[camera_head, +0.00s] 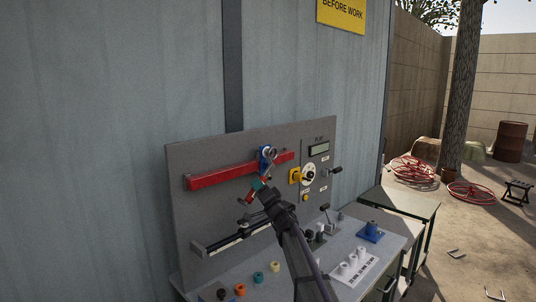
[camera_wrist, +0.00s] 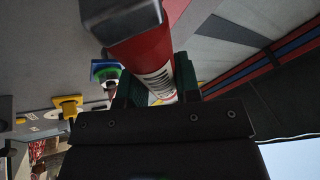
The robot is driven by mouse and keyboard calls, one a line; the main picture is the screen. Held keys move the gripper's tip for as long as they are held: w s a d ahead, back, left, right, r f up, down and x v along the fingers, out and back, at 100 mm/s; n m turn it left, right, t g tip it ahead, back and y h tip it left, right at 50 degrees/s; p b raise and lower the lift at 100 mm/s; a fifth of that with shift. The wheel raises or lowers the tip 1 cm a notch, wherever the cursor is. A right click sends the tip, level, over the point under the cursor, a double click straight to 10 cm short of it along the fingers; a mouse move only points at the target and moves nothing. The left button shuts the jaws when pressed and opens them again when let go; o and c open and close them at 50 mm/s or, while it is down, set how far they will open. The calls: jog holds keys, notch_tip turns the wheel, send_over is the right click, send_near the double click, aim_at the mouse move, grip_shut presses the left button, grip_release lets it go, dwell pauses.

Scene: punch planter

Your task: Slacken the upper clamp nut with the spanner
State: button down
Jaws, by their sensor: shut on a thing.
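A blue clamp (camera_head: 263,158) sits on the red rail (camera_head: 222,175) of the upright grey panel. My gripper (camera_head: 260,186) is just below the clamp and shut on the spanner (camera_head: 246,199). The spanner's red handle sticks out at the lower left. In the wrist view the handle (camera_wrist: 152,60), with a pale label and a grey end, passes between the green fingers (camera_wrist: 158,85). In the head view a grey ring-like head overlaps the clamp's upper part. The upper clamp nut is too small or covered to make out, and I cannot tell whether the head is seated on it.
A dark lower rail (camera_head: 218,243) crosses the panel below, partly behind my arm. A yellow switch (camera_head: 295,176), a white dial (camera_head: 309,174) and a dark handle (camera_head: 333,171) are close on the right. Coloured pegs, white cylinders and a blue block (camera_head: 370,232) stand on the bench.

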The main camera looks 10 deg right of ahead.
jog(key=shift+w+a, duration=0.8)
jog(key=shift+w, duration=0.15)
jog(key=shift+w+d+f+n+b, duration=0.1)
jog(key=shift+d+f+n+b, duration=0.1)
jog(key=shift+f+n+b, duration=0.1)
dwell(0.6)
